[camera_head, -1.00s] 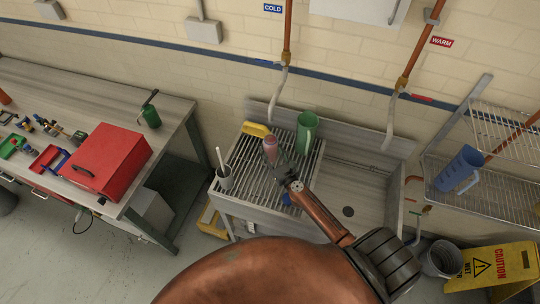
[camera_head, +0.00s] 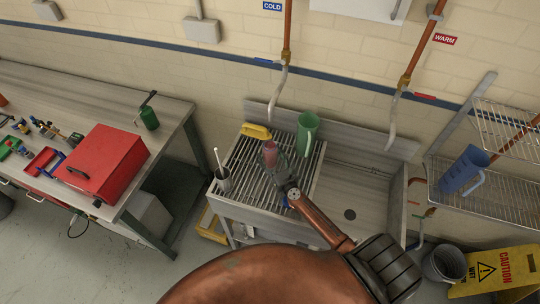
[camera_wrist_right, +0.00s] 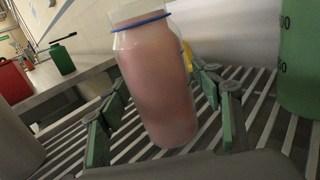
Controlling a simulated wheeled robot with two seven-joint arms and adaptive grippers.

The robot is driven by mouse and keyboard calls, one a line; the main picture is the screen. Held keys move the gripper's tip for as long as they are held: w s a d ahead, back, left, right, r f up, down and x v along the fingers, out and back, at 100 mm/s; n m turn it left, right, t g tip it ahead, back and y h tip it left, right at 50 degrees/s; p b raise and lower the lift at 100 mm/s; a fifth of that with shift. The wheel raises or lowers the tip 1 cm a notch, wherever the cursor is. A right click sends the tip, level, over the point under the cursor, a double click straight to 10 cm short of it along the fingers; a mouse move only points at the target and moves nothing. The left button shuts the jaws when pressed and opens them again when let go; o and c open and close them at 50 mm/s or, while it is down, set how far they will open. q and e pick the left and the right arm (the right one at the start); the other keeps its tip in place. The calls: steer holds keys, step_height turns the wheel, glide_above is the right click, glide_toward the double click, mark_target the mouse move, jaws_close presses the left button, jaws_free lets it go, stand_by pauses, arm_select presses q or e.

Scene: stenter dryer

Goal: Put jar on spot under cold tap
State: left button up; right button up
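The jar (camera_head: 270,153) is pinkish and stands on the slatted drain rack (camera_head: 240,187), just in front of the cold tap's spout end (camera_head: 272,119). In the right wrist view the jar (camera_wrist_right: 158,85) has a blue band at its neck and looks slightly tilted in the picture. My right gripper (camera_head: 279,165) is around the jar from the front. Its green-padded fingers (camera_wrist_right: 165,115) are open on both sides, with gaps beside the jar's lower part. No marked spot is visible under the tap. My left gripper is not in view.
A green jug (camera_head: 307,134) stands on the rack right of the jar. A yellow object (camera_head: 256,131) lies behind it, and a grey cup with a stick (camera_head: 224,181) stands left. The sink basin (camera_head: 350,190) is right. A blue jug (camera_head: 462,169) sits on the wire shelf.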

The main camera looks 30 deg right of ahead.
steer(key=shift+r, duration=0.15)
steer(key=shift+s+p, duration=0.15)
steer(key=shift+p, duration=0.15)
steer(key=s, duration=0.3)
steer(key=s+b, duration=0.1)
steer(key=s, duration=0.3)
steer(key=s+a, duration=0.1)
steer(key=s, duration=0.2)
steer(key=shift+s+b, duration=0.35)
steer(key=shift+b, duration=0.05)
steer(key=shift+s, duration=0.45)
